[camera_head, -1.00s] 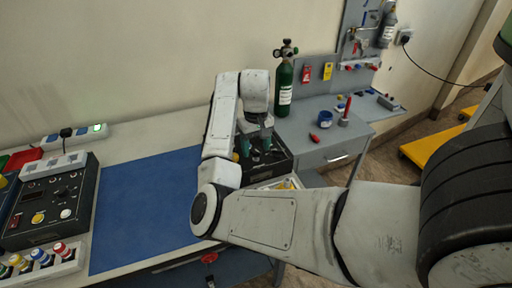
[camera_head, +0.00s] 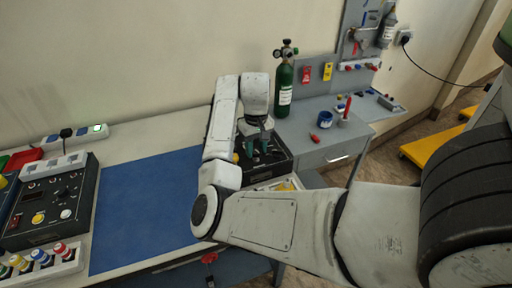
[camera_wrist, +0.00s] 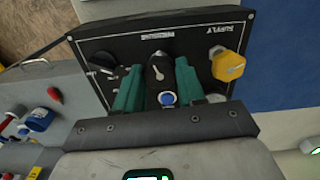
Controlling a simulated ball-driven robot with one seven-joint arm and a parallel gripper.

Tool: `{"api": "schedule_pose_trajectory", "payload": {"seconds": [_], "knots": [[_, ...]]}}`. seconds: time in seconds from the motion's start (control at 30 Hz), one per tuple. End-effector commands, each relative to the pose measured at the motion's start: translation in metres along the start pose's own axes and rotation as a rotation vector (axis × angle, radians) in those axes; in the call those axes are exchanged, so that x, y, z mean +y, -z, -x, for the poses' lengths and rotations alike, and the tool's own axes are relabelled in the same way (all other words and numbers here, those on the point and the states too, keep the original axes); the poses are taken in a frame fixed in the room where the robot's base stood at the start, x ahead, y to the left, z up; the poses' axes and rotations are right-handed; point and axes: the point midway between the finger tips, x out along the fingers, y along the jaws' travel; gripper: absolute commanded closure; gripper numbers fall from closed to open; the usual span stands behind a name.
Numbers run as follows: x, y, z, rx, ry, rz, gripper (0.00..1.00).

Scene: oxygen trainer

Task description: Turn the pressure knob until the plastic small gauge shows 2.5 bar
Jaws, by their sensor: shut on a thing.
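The black trainer panel (camera_wrist: 205,42) fills the upper part of the wrist view, its lettering upside down. The pressure knob (camera_wrist: 157,62), dark with a pale pointer mark, sits near the panel's middle by a white label. My gripper (camera_wrist: 158,72) has its two teal fingers shut on this knob, one at each side; it also shows over the panel in the head view (camera_head: 263,147). I cannot pick out the plastic small gauge or read any pressure. In the head view my arm covers much of the panel (camera_head: 283,164).
In the head view, a green cylinder (camera_head: 284,90) stands behind the panel. A blue mat (camera_head: 145,205) lies clear on the bench, left of my arm.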

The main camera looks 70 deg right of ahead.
Motion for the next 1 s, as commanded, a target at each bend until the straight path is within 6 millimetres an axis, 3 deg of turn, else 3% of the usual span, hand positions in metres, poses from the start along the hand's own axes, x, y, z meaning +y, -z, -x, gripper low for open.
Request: {"api": "schedule_pose_trajectory", "payload": {"seconds": [0.57,0.6,0.87,1.0], "knots": [[-0.0002,0.0002,0.0004,0.001,0.001,-0.120,0.91],[-0.0002,0.0002,0.0005,0.001,0.001,-0.120,0.60],[-0.0002,0.0002,0.0003,0.001,0.001,-0.119,0.35],[-0.0002,0.0001,0.0002,0.000,0.001,-0.119,0.35]]}}
